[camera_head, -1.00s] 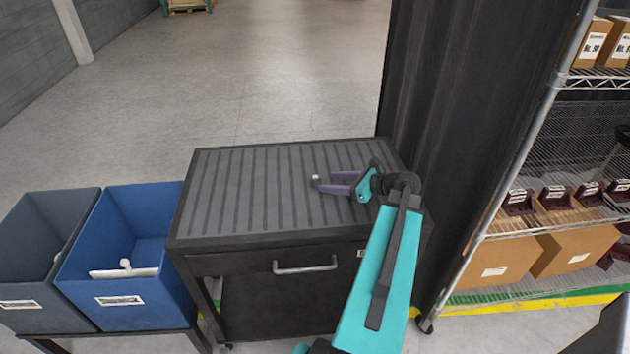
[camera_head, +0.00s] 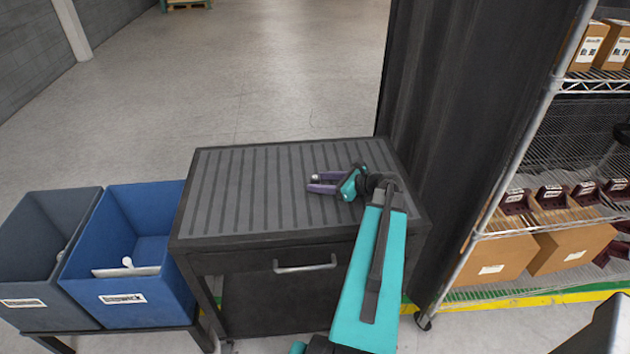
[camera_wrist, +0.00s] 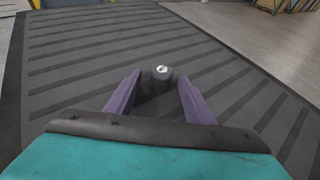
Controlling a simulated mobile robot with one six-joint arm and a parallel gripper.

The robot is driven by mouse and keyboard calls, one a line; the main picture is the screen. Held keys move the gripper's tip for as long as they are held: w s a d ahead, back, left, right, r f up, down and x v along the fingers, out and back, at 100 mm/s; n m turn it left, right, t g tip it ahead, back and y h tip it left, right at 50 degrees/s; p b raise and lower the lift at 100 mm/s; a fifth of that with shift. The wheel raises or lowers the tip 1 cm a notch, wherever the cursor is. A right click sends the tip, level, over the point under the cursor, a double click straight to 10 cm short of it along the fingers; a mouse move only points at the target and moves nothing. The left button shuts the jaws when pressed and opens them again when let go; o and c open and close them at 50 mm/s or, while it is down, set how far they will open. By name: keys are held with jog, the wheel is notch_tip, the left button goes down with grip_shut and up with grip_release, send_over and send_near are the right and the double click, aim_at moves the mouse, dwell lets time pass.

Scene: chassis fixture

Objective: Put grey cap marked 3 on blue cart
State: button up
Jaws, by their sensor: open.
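A small grey cylindrical cap with a pale round top (camera_wrist: 161,71) stands upright on the ribbed top of a dark cart (camera_head: 250,190). No number on the cap can be read. In the head view only its pale top (camera_head: 315,177) shows beside my fingers. My gripper (camera_head: 311,183) is open and low over the cart top, pointing left. In the wrist view its two purple fingers (camera_wrist: 160,80) have the cap between their tips, with a gap on each side. The cart looks black and grey, not blue.
A blue bin (camera_head: 180,285) with a pale item inside and a grey bin (camera_head: 22,270) stand left of the cart. A dark curtain (camera_head: 450,120) and a wire shelf (camera_head: 535,225) with boxes are at the right. Most of the cart top is clear.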

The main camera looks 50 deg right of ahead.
jog(key=c, duration=1.1)
jog(key=shift+c, duration=0.5)
jog(key=shift+r, duration=0.15)
jog(key=shift+r+b, duration=0.75)
jog(key=shift+r, duration=0.65)
jog(key=s, duration=0.3)
jog(key=s+a+r+b, duration=0.1)
jog(key=s, duration=0.3)
jog(key=s+a+b, duration=0.1)
jog(key=s, duration=0.2)
jog(key=shift+s+r, duration=0.25)
jog(key=shift+s+r+p, duration=0.15)
jog(key=shift+r+p, duration=0.05)
jog(key=shift+p, duration=0.35)
jog(key=s+p, duration=0.2)
jog(key=p, duration=0.5)
jog(key=shift+s+a+r, duration=0.1)
jog(key=shift+a, duration=0.1)
jog(key=shift+s+a+p, duration=0.15)
jog(key=shift+s+p, duration=0.5)
jog(key=shift+s, duration=0.05)
jog(key=shift+s+a+p, duration=0.1)
jog(key=shift+s+p, duration=0.55)
